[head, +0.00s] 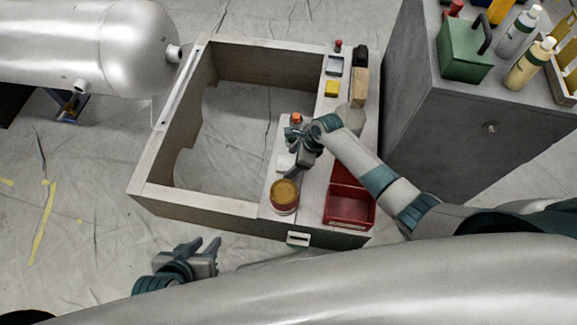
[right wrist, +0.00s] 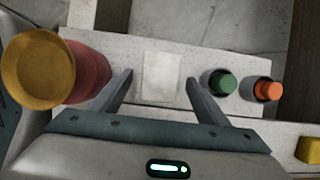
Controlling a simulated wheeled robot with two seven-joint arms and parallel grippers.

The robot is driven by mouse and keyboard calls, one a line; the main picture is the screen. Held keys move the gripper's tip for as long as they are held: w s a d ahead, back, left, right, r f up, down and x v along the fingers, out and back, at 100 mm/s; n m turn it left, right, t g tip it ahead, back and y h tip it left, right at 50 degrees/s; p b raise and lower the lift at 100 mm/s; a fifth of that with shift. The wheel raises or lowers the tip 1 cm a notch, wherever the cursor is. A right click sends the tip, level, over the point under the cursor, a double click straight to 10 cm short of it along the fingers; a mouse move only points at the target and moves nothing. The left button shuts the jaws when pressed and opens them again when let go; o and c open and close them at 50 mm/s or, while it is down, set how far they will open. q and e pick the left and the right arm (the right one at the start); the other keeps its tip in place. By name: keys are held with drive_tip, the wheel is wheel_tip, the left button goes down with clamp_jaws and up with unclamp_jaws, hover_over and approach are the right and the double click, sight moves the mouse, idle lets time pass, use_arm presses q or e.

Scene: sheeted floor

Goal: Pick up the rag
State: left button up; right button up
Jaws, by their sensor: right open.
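The rag (right wrist: 160,76) looks like a small pale folded square lying flat on the light board. In the head view the rag (head: 284,162) is partly covered by my right gripper (head: 297,160). In the right wrist view my right gripper (right wrist: 159,80) is open, with one finger on each side of the rag. The fingers look apart from it, and I cannot tell how high they are above the board. My left gripper (head: 208,244) is open and empty, low in front of the wooden frame.
A red jar with a yellow-orange lid (right wrist: 38,70) stands left of the rag. A green-capped bottle (right wrist: 222,82) and an orange-capped bottle (right wrist: 268,90) stand to its right. A red bin (head: 350,205) is nearby. A grey cabinet (head: 470,140) stands at right.

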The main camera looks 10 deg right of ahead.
sight(290, 163)
drive_tip(key=shift+w+a+f, duration=0.1)
drive_tip(key=shift+a+f, duration=0.15)
drive_tip(key=shift+f, duration=0.35)
use_arm(q)
drive_tip(key=shift+w+d+r, duration=0.1)
drive_tip(key=shift+w+d, duration=0.1)
drive_tip(key=shift+d, duration=0.15)
use_arm(e)
drive_tip(key=c, duration=1.1)
drive_tip(key=shift+c, duration=0.2)
drive_tip(key=shift+r, duration=0.15)
